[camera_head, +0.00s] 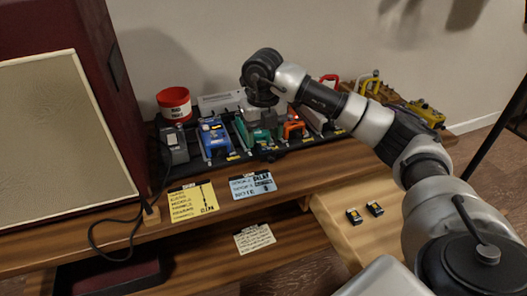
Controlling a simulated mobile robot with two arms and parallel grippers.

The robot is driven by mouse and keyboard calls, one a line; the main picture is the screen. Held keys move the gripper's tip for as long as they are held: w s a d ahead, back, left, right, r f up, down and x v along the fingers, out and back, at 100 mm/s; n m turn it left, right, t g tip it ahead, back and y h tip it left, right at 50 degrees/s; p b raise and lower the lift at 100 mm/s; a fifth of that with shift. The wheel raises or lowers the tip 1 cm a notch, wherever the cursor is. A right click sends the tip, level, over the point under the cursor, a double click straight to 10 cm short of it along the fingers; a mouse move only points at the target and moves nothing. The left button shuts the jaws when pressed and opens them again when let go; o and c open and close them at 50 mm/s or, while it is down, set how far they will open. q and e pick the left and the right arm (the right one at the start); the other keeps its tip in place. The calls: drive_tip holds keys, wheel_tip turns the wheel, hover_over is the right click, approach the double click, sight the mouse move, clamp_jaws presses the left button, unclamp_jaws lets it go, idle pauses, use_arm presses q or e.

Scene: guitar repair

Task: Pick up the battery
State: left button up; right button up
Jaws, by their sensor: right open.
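Two small black-and-yellow blocks that look like batteries lie on light wood at the lower right, in what looks like an open drawer (345,232). One battery (354,216) is on the left and the other battery (375,208) is just right of it, with a small gap between them. My right arm comes in from the right and reaches over the back of the bench. My right gripper (262,100) is at its far end, above the pedal row, well left of and behind the batteries. Its fingers are small and dark here. My left gripper is out of view.
A pedalboard (265,155) holds a blue pedal (214,138), a green pedal (262,137) and others. A red cup (174,103) stands behind. An amplifier (60,130) fills the left, with a cable hanging down. Yellow (193,201) and blue (252,186) notes are at the bench front.

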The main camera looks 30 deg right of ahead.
sight(264, 145)
wheel_tip(264, 145, down, 3)
drive_tip(key=shift+w+d+f+b, duration=0.1)
drive_tip(key=shift+w+f+b, duration=0.1)
drive_tip(key=shift+b, duration=0.3)
drive_tip(key=shift+s+r, duration=0.1)
clamp_jaws()
